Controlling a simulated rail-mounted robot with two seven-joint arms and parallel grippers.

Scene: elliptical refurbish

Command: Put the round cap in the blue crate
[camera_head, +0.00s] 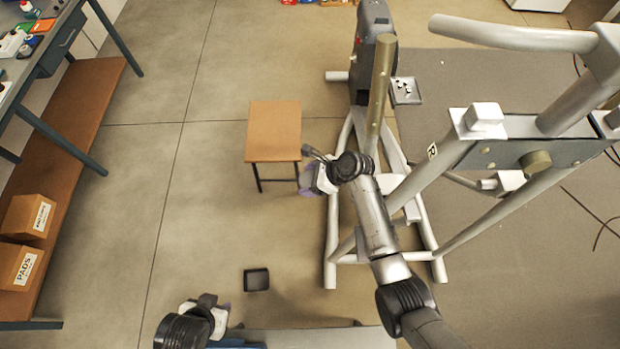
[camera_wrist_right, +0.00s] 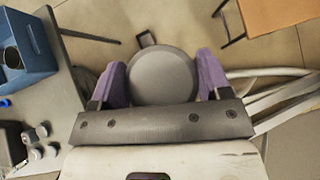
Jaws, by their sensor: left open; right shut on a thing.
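The round cap (camera_wrist_right: 162,78) is a grey disc held between the purple fingers of my right gripper in the right wrist view. In the head view my right gripper (camera_head: 312,177) is in the air beside the exercise machine's frame, and the cap cannot be made out there. The blue crate (camera_wrist_right: 36,72) stands on a grey surface at the left of the right wrist view, with a dark round thing inside. In the head view only a blue edge (camera_head: 236,343) shows at the bottom, probably the crate. My left gripper (camera_head: 218,310) is open and empty near that edge.
A brown-topped stool (camera_head: 274,130) stands near my right gripper. The grey elliptical machine (camera_head: 400,180) fills the right side. A small black bin (camera_head: 256,280) is on the floor. A workbench with a shelf (camera_head: 75,130) and cardboard boxes (camera_head: 28,216) is at left.

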